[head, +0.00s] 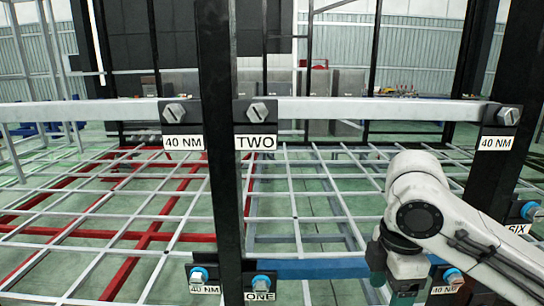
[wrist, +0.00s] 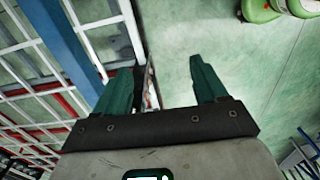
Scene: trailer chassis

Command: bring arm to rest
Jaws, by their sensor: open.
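My gripper shows in the wrist view (wrist: 165,85) with its two green fingers spread apart and nothing between them. Beyond the fingers are green floor and a dark upright edge by the left finger. In the head view my white arm reaches in from the lower right, beside the blue crossbar (head: 325,269) of the chassis. The fingers there are mostly hidden by the arm or out of frame. The chassis frame has black uprights (head: 221,150) with bolts, labelled ONE, TWO, SIX and 40 NM.
A white upper rail (head: 370,111) crosses the view. Behind it lies a white grid (head: 290,190) over red beams (head: 150,235). Green rounded objects (wrist: 262,8) stand at the top right of the wrist view. Open green floor (wrist: 240,70) lies right of the chassis there.

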